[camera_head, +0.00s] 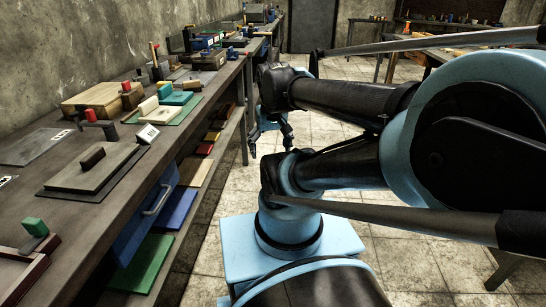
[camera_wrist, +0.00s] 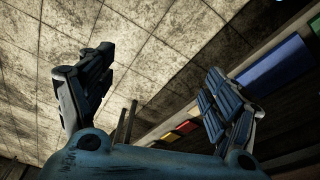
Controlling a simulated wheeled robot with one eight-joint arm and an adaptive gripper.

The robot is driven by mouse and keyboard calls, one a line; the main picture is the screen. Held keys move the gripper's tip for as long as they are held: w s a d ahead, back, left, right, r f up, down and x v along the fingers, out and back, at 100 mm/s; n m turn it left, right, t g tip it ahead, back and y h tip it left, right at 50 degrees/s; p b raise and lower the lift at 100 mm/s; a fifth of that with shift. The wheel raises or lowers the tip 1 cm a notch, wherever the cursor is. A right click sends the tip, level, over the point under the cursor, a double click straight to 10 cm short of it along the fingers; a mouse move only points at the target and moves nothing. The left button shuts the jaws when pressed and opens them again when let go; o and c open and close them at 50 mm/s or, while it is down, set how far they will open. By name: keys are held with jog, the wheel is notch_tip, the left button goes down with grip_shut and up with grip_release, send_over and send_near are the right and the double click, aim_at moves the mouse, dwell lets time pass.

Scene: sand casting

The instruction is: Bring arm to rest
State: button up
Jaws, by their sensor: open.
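My gripper (camera_head: 270,135) hangs beyond my arm in the head view, over the floor aisle to the right of the long workbench (camera_head: 120,205). In the wrist view my gripper (camera_wrist: 160,95) shows two blue-grey padded fingers spread wide apart. Nothing is between them. Behind the fingers are floor tiles and, at the right, the bench's lower shelf. My arm crosses the right half of the head view and hides part of the floor.
The bench top holds a wooden block with a dark handle (camera_head: 93,165), a wooden box (camera_head: 95,99) and a green block (camera_head: 35,227). A blue drawer (camera_head: 146,215) faces the aisle. Coloured boards, including a green one (camera_head: 142,262), lie on the lower shelf. Tiled floor (camera_head: 215,230) is clear beside the bench.

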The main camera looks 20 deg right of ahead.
jog(key=shift+s+d+f, duration=0.15)
jog(key=shift+s+f, duration=0.4)
jog(key=shift+f, duration=0.1)
jog(key=shift+s+d+f, duration=0.15)
jog(key=shift+s+f, duration=0.4)
jog(key=shift+f, duration=0.05)
jog(key=shift+w+f, duration=0.2)
jog(key=shift+w, duration=0.3)
jog(key=shift+c, duration=0.2)
